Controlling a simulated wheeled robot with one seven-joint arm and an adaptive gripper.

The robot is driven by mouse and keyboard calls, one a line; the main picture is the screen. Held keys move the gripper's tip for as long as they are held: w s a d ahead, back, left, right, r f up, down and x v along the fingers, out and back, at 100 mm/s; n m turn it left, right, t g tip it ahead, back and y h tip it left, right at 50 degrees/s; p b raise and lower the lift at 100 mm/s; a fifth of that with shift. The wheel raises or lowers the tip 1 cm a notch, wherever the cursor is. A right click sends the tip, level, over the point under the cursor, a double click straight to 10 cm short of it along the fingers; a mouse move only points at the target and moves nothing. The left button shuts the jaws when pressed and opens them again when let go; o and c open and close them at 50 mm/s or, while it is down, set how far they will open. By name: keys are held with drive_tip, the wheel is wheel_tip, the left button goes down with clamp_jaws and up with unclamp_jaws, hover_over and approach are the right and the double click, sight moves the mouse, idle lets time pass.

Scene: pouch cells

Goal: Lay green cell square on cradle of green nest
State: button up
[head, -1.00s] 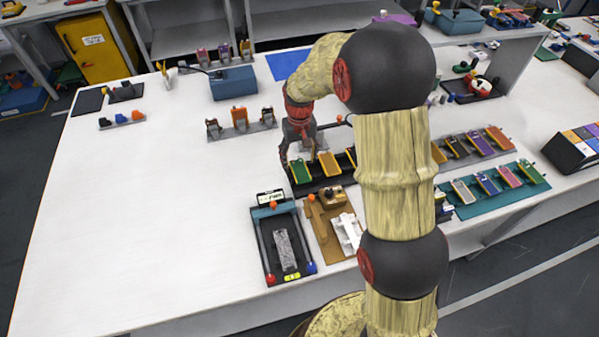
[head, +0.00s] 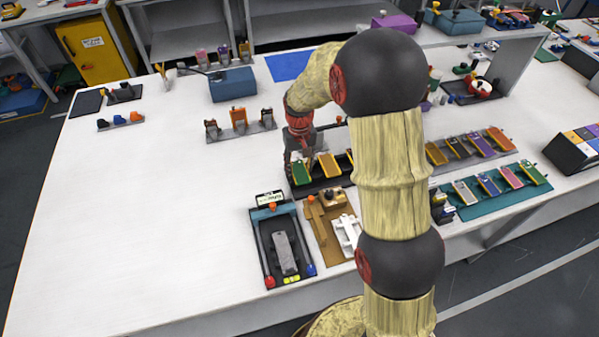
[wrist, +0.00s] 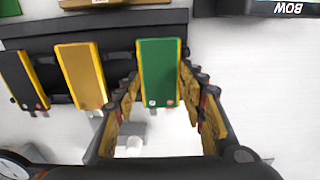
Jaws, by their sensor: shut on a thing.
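The green cell (head: 301,172) is a flat green plate with yellow side edges, at the left end of a black rack (head: 320,187). In the wrist view the green cell (wrist: 160,72) stands between the two fingers of my gripper (wrist: 160,92), which is shut on its sides. The cell's far end still overlaps the black rack (wrist: 120,25); I cannot tell whether it is lifted. A dark fixture with a teal end (head: 262,213) and a grey block (head: 286,254) in its middle lies nearer the front edge. I cannot tell if this is the green nest.
An orange cell (wrist: 82,75) stands close beside the green one in the rack. A brown board (head: 318,228) with a white part lies right of the fixture. A teal rack of cells (head: 500,203) is at the right.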

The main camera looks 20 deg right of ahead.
drive_tip(key=c, duration=0.3)
drive_tip(key=shift+r, duration=0.1)
